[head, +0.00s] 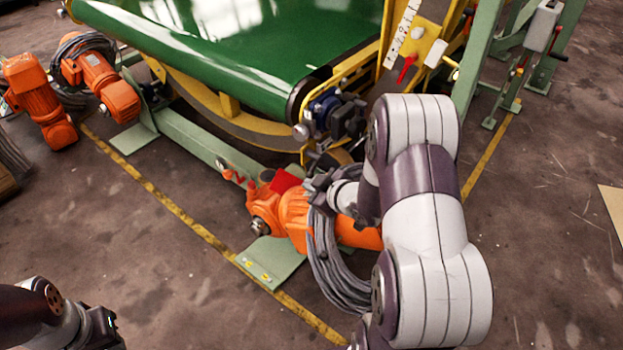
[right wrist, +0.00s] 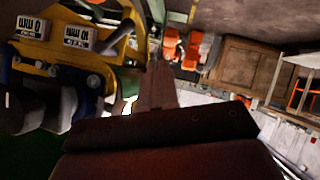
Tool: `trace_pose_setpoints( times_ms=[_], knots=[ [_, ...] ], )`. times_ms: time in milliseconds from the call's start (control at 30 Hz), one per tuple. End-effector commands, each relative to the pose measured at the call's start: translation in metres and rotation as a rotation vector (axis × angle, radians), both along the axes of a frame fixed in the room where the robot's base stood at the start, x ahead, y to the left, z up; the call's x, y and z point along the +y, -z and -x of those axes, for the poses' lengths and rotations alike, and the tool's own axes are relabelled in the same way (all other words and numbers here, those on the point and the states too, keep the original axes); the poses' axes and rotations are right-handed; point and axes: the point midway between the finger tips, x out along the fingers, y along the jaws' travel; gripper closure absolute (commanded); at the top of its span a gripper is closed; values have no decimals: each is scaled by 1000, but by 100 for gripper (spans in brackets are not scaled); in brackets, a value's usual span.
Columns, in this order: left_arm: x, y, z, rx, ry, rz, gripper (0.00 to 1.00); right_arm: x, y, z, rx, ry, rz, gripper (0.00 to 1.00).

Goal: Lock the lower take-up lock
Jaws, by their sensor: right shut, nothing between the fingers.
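I cannot tell for certain which part is the lower take-up lock. A red lever (head: 407,68) sits on the yellow side frame (head: 432,38) by a white scale strip. A red flat part (head: 286,181) shows low down beside the orange motor (head: 295,212). My right gripper (head: 318,184) is by this motor, below the blue bearing block (head: 328,113); its shut, empty fingers show dark in the right wrist view (right wrist: 157,88). The yellow frame with label plates (right wrist: 55,25) is left of them there. My left gripper (head: 108,328) is at the lower left, partly cut off.
The green belt (head: 250,45) fills the upper middle. Grey cables (head: 330,255) hang by the motor. Other orange motors (head: 40,98) stand at the left. A green stand (head: 485,50) is at the upper right. Open floor (head: 550,230) lies at the right.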

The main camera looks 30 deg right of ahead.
Motion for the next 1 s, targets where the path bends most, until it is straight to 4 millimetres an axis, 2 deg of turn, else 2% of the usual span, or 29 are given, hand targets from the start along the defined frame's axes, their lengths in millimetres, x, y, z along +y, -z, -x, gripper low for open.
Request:
trace_pose_setpoints(
  times_ms=[100,200,400,800,933,1000],
  knots=[
    [0,-11,0,0,0,0,74,1,-12,26,3,4,-1,100],
    [0,-16,0,0,0,0,74,3,-17,43,2,3,-1,100],
    [0,-20,0,1,0,0,74,5,-22,62,2,1,-1,100],
    [0,-21,0,1,0,0,74,8,-23,63,1,-8,0,100],
    [0,-31,0,1,0,0,74,30,-30,59,9,-68,-5,100],
    [0,-40,0,1,0,0,74,53,-33,58,25,-127,-13,100]
  ],
)
